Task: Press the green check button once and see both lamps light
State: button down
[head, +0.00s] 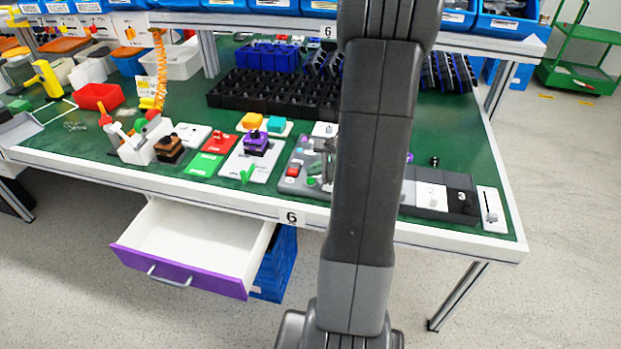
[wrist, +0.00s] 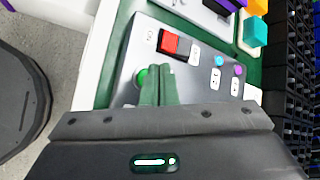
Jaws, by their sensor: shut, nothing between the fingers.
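A grey panel (wrist: 195,82) fills the middle of the wrist view; its left part (head: 284,183) shows in the head view beside my arm. The green button (wrist: 141,77) is at the panel's near left, partly hidden behind my fingers. My gripper (wrist: 158,69) is shut and empty, with its fingertips over or right beside the button. I cannot tell whether they touch it. Two small round lamps, one blue (wrist: 220,61) and one purple (wrist: 238,70), sit at the panel's right side. Both look bright in colour, but I cannot tell for sure whether they are lit.
A red rocker switch (wrist: 174,43) stands on the same panel, close beyond my fingers. Orange (wrist: 256,6) and teal (wrist: 256,32) blocks and black bins (head: 272,94) lie farther back. An open white drawer (head: 195,240) juts out below the table's front edge.

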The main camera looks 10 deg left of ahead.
aim_at(314, 184)
jog(key=shift+r, duration=0.1)
notch_tip(314, 184, up, 5)
jog(key=p, duration=0.3)
jog(key=shift+p, duration=0.4)
dwell(0.6)
